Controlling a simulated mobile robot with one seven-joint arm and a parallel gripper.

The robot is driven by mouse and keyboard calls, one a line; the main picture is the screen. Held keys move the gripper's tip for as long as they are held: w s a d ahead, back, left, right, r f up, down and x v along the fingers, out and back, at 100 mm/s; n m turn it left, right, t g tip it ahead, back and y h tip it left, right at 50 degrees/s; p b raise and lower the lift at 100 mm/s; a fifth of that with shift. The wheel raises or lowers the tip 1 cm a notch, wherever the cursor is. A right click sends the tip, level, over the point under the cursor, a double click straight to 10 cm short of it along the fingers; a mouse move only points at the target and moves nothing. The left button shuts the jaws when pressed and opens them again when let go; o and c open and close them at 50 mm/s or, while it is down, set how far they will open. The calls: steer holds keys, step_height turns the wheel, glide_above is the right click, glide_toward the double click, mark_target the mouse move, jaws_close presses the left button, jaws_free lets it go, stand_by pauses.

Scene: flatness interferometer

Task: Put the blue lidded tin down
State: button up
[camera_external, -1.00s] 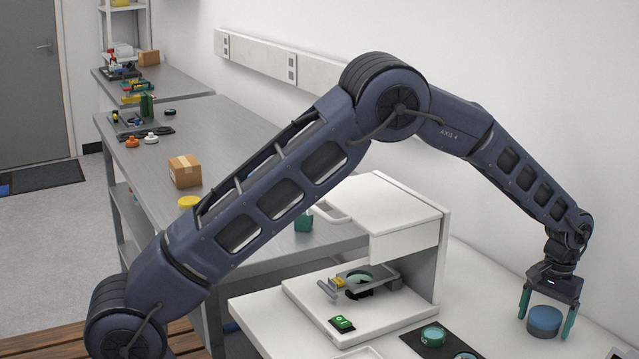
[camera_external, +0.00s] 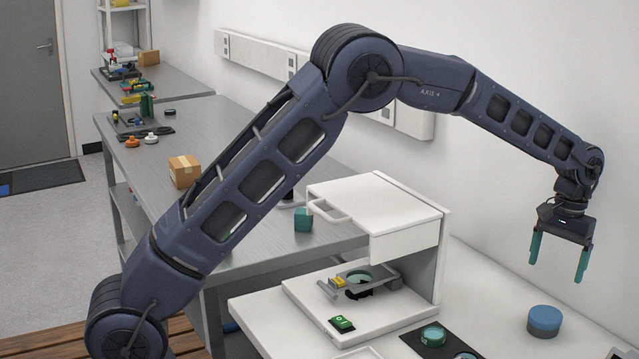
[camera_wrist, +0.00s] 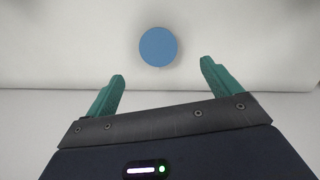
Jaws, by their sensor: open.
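The blue lidded tin (camera_external: 544,321) stands upright on the white table at the lower right in the external view. It has a blue lid over a greyer body. In the wrist view the tin (camera_wrist: 158,46) shows from above as a blue disc, beyond and between the fingertips. My gripper (camera_external: 557,268) is open and empty, with green fingers pointing down. It is well above the tin and apart from it. The open fingers also show in the wrist view (camera_wrist: 162,68).
A white instrument housing (camera_external: 405,232) with a handled door stands left of the tin. A dark mat (camera_external: 412,340) with green-topped round pieces (camera_external: 433,335) lies nearer, left of the tin. The wall is close behind. The table around the tin is clear.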

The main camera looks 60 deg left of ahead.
steer(key=s+a+r+t, duration=0.1)
steer(key=s+a+r, duration=0.3)
steer(key=s+r, duration=0.35)
steer(key=s+a+r+m+t, duration=0.1)
steer(key=s+a+r, duration=0.4)
steer(key=s+r, duration=0.3)
steer(key=s+a+r+t, duration=0.1)
steer(key=s+a+r, duration=0.4)
steer(key=s, duration=0.4)
steer(key=s+a+f+t, duration=0.1)
steer(key=s+a, duration=0.2)
steer(key=s, duration=1.2)
steer(key=s+a+f+m+t, duration=0.1)
steer(key=s+a+t, duration=0.1)
steer(key=s, duration=1.3)
steer(key=shift+s+a+f+m, duration=0.3)
steer(key=shift+s+a, duration=0.1)
steer(key=shift+a, duration=0.25)
